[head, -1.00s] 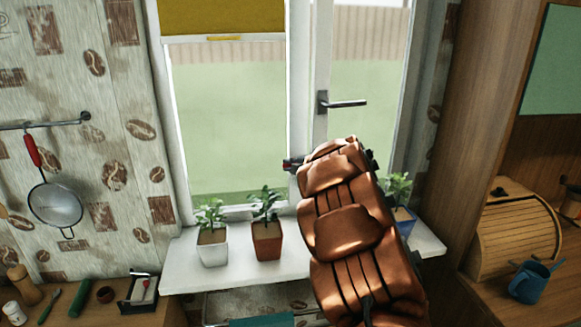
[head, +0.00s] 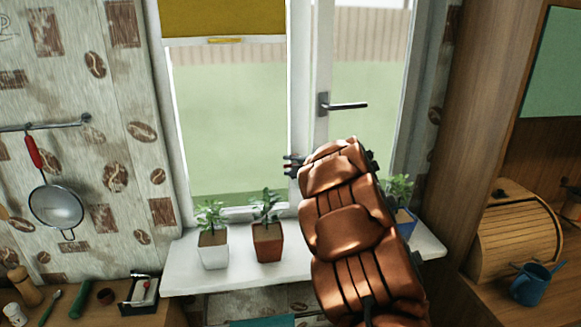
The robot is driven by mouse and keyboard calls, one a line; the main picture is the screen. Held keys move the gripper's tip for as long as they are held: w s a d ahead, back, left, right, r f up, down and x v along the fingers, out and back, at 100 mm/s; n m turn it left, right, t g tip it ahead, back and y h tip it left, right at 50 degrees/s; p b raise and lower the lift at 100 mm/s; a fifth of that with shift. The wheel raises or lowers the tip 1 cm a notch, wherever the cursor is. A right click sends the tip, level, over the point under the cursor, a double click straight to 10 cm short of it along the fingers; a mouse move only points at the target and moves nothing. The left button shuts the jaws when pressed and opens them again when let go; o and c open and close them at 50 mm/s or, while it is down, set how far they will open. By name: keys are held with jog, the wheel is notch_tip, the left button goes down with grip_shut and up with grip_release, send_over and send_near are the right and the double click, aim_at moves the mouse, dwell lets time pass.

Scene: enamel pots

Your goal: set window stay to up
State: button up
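A dark lever handle (head: 343,105), the only stay-like part I can make out, is on the white frame of the right window sash (head: 319,75). Its lever lies level and points right. My gripper (head: 290,164) shows as small dark parts just left of the end of my copper-coloured arm, in front of the window's middle frame. It is below and left of the handle, apart from it in the picture. My arm hides most of the gripper, so its opening and anything in it are unclear. My arm also covers the lower right of the window.
On the white sill (head: 190,270) stand plants in a white pot (head: 213,250), a brown pot (head: 267,242) and a blue pot (head: 405,222), the last beside my arm. A strainer (head: 57,206) hangs at left.

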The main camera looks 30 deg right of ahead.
jog(key=v, duration=1.2)
jog(key=shift+f, duration=0.1)
